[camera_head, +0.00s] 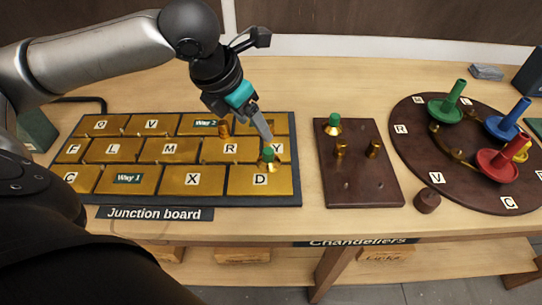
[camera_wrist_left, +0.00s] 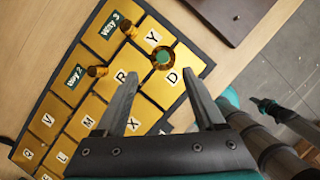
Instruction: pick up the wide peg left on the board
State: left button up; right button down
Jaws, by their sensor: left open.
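A peg with a green top and a wide brass base (camera_head: 268,158) stands on the junction board (camera_head: 298,190), near the tiles Y and D. In the left wrist view this peg (camera_wrist_left: 163,57) shows as a green-centred brass ring, seen nearly from above. My left gripper (camera_head: 267,137) comes down from above and behind it. In the wrist view the open fingers (camera_wrist_left: 162,82) are empty, and the peg lies just beyond the tips, between their lines. The fingers partly cover the peg's surroundings in the head view. My right gripper's fingers do not show.
Narrow brass pegs (camera_wrist_left: 97,71) stand on the board near the Way tiles. A dark wood block (camera_head: 361,185) to the right holds a green-topped peg (camera_head: 333,124) and two brass pegs. A round board (camera_head: 410,150) with coloured pieces stands farther right.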

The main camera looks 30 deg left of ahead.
pick_arm(q)
jog(key=b, duration=0.1)
send_over(268, 151)
jog(key=s, duration=0.2)
jog(key=f, duration=0.3)
jog(key=a+f, duration=0.1)
jog(key=f, duration=0.1)
jog(key=shift+w, duration=0.2)
jog(key=shift+w+d+f+b, duration=0.1)
jog(key=shift+w+f+b, duration=0.1)
jog(key=shift+f+b, duration=0.25)
jog(key=b+x, duration=0.1)
jog(key=x, duration=0.4)
jog(key=shift+s+d+f+b, duration=0.15)
jog(key=shift+s+b, duration=0.05)
jog(key=shift+b, duration=0.15)
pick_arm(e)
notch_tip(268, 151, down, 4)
pick_arm(q)
jog(key=shift+s, duration=0.1)
grip_shut()
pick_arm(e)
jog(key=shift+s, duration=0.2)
